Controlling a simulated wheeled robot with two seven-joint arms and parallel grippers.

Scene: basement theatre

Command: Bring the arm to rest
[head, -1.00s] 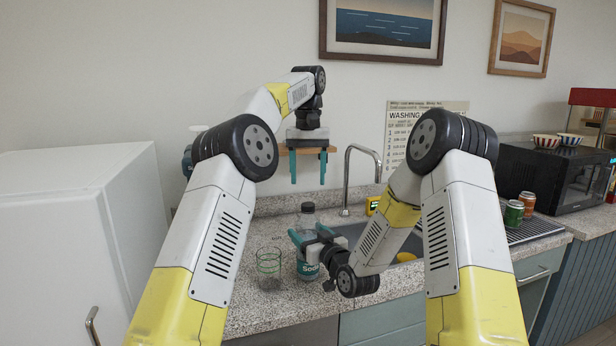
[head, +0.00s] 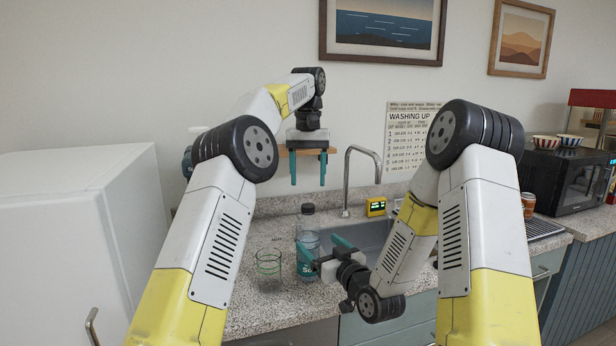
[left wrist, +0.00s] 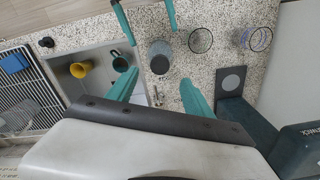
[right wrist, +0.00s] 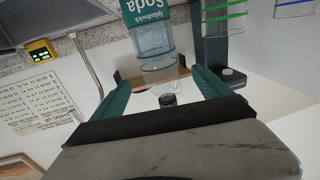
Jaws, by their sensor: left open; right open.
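My left gripper (head: 308,168) is open and empty, raised with its fingers pointing down in front of the wall. My right gripper (head: 318,246) is open, low over the counter's front. A clear soda bottle (head: 308,222) with a dark cap and teal label stands upright on the counter, just beyond the right fingers. It also shows in the right wrist view (right wrist: 152,40), ahead of the open fingers and seemingly free of them. The left wrist view shows the bottle from above (left wrist: 160,58), with the right gripper's fingers (left wrist: 146,18) near it.
A green-ringed glass (head: 268,264) stands left of the bottle; a blue-ringed glass (left wrist: 257,39) is beside it. The sink (head: 370,240) with its tall tap (head: 348,180) lies to the right. A yellow cup (left wrist: 80,69) is in it. A white cabinet (head: 75,220) is at left.

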